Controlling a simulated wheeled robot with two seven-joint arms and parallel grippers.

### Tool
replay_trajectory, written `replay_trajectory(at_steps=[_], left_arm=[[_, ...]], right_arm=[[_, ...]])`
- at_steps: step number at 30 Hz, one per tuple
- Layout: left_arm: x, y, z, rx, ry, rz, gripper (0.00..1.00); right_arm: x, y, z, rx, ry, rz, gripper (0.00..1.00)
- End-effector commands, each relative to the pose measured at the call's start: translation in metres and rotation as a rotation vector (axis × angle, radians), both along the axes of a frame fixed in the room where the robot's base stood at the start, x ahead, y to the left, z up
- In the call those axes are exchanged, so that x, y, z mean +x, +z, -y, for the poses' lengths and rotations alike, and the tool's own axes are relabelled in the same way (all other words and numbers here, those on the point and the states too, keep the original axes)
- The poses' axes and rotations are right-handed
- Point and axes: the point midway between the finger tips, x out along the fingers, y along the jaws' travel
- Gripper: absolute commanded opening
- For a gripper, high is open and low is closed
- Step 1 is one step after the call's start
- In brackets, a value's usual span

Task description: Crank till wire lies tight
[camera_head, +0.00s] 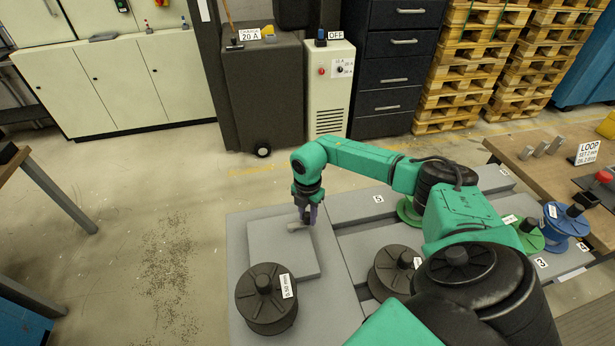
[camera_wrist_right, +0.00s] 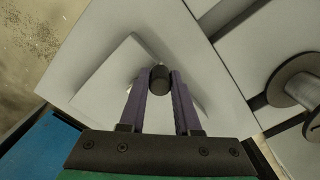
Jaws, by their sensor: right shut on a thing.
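My right gripper (camera_head: 306,216) reaches down over a raised square grey plate (camera_head: 268,256) on the grey bench in the head view. In the right wrist view, my right gripper (camera_wrist_right: 160,82) has its two purple fingers shut on a dark round knob (camera_wrist_right: 159,79), which looks like a crank handle. A small light grey piece (camera_head: 294,228) lies beside the fingertips in the head view. What the knob is joined to is mostly hidden. I cannot make out any wire. My left gripper is not in view.
A dark spool (camera_head: 266,300) marked 0.50 mm stands by the plate's near edge. Another dark spool (camera_head: 396,270) stands right of it, with green and blue spools (camera_head: 566,221) farther right. A LOOP sign (camera_head: 587,152) stands on the wooden table. Open floor lies left of the bench.

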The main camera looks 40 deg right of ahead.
Motion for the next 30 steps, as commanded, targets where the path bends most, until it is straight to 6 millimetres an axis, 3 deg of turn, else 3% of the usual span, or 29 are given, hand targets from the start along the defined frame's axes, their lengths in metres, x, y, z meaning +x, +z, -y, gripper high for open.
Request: replay_trajectory(at_steps=[6, 7, 9, 20, 23, 30], left_arm=[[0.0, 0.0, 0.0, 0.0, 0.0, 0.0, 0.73], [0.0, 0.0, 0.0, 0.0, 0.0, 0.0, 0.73], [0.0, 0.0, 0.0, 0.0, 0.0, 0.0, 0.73], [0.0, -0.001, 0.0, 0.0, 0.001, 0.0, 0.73], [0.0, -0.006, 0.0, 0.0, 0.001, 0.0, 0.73], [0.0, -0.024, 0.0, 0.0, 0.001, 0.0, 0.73]], right_arm=[[0.001, 0.001, 0.0, 0.0, 0.0, 0.004, 0.0], [0.001, 0.001, 0.0, 0.001, 0.0, 0.004, 0.39], [0.001, 0.001, 0.0, 0.001, 0.0, 0.003, 0.61], [0.001, 0.004, 0.0, 0.001, 0.002, 0.002, 0.61], [0.001, 0.018, 0.001, -0.001, 0.002, 0.004, 0.61], [0.001, 0.086, 0.0, 0.0, 0.003, 0.009, 0.61]])
